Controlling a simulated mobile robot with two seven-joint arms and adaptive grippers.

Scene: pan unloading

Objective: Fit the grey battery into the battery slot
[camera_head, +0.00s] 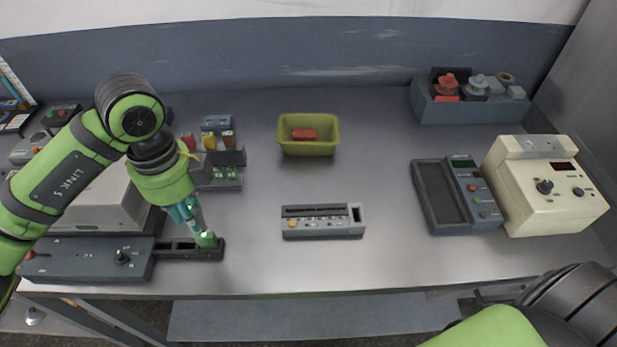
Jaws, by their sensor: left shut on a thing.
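My left gripper (205,239) points down at the front left of the bench, at the right end of a dark slotted holder (176,252). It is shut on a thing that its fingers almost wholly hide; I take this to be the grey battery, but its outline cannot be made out. I cannot tell whether it is inside the holder or just above it. A grey device (323,231) with small buttons and a dark upright opening at its right end lies in the middle; I cannot tell which opening is the battery slot. My right gripper is out of view.
A yellow-green bin (308,149) with a red block (303,134) stands behind the middle. A dark tray unit (440,200) and a cream instrument (541,190) stand at the right. A grey control box (85,261) adjoins the holder. The front centre-right is clear.

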